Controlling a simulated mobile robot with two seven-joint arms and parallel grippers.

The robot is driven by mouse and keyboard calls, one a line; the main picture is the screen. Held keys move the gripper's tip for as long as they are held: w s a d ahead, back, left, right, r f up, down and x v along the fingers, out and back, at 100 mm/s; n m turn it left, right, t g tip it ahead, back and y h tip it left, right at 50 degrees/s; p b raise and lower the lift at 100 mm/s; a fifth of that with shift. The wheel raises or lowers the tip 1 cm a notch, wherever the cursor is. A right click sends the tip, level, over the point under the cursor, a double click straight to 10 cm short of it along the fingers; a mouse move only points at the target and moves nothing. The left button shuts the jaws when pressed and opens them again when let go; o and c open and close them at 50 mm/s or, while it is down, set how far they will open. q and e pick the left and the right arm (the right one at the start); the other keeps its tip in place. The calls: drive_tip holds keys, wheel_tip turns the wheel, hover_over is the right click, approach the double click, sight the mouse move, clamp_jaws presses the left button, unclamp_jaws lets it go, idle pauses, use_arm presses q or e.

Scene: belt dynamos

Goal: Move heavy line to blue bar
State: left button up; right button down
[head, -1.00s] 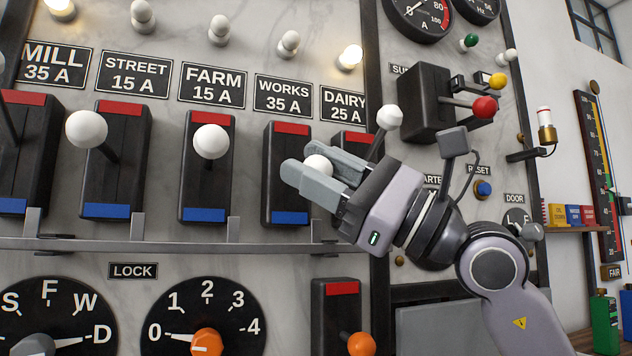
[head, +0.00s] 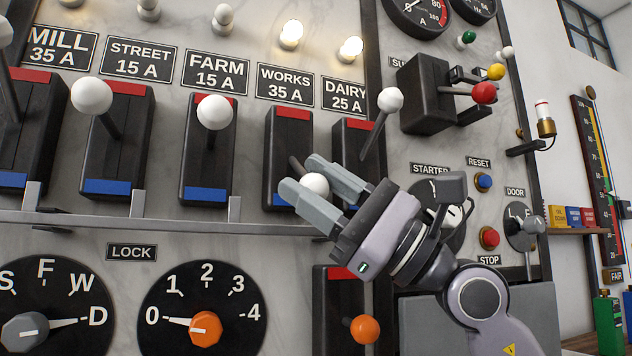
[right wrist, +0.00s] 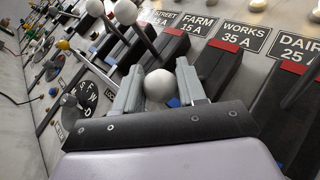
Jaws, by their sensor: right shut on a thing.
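The WORKS 35 A switch (head: 288,135) is a black block with a red bar (head: 288,112) on top and a blue bar (head: 279,200) at its foot, mostly hidden by my fingers. My right gripper (head: 312,186) is shut on its white lever knob (head: 316,187), low in front of the block. The right wrist view shows the knob (right wrist: 160,86) between both fingers, with a bit of blue beside it. The lamp (head: 290,34) above WORKS glows. The MILL 35 A label (head: 61,47) is at far left. My left gripper is not in view.
A metal rail (head: 180,222) with upright tabs runs below the switches. The FARM knob (head: 214,112) is to the left and the DAIRY knob (head: 390,100) to the upper right, close to my gripper. An orange-knobbed lever (head: 363,329) is below.

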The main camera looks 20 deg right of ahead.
drive_tip(key=shift+w+a+f, duration=0.2)
drive_tip(key=shift+w+f, duration=0.05)
drive_tip(key=shift+f, duration=0.2)
drive_tip(key=c, duration=0.9)
unclamp_jaws()
drive_tip(key=shift+o, duration=0.7)
drive_tip(key=shift+d+r, duration=0.1)
drive_tip(key=shift+d, duration=0.1)
